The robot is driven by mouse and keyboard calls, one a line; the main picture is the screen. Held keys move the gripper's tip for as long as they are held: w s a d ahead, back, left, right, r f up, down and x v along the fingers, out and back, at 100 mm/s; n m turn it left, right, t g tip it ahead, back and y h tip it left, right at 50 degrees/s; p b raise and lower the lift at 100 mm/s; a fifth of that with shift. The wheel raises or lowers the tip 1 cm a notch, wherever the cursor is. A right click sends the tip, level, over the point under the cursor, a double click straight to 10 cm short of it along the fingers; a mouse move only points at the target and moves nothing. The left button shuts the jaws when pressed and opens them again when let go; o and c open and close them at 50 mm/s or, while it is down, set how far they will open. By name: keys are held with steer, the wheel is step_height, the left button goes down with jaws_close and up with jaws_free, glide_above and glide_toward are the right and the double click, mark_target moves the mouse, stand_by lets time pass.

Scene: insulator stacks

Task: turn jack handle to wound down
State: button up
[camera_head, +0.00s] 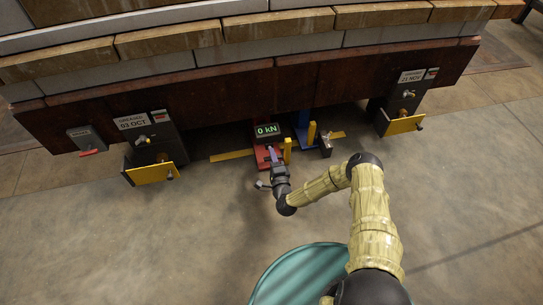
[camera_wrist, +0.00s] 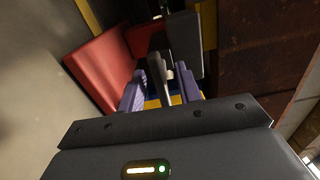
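The red jack (camera_head: 262,158) stands on the floor under the front edge of the stack, below a display reading 0 kN (camera_head: 266,130). My gripper (camera_head: 272,158) reaches to the jack from the front. In the wrist view, its two purple fingers (camera_wrist: 160,88) are apart. A pale grey jack handle (camera_wrist: 167,77) shows between the fingers, with a gap visible at its side; contact is unclear. The red jack body (camera_wrist: 102,68) is beyond, at upper left. In the head view, the gripper hides most of the handle.
Grey units with yellow plates stand at left (camera_head: 152,173) and right (camera_head: 404,125) under the rust-brown beam (camera_head: 215,95). A blue jack (camera_head: 303,130) and yellow posts are just right of the red jack. A teal drum-like round top (camera_head: 290,275) is in front. Floor at left is clear.

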steer(key=shift+d, duration=0.1)
steer(key=shift+c, duration=0.4)
jaws_close()
steer(key=shift+r+p, duration=0.15)
steer(key=shift+p, duration=0.45)
steer(key=shift+n, duration=0.3)
steer(key=shift+o, duration=0.4)
jaws_free()
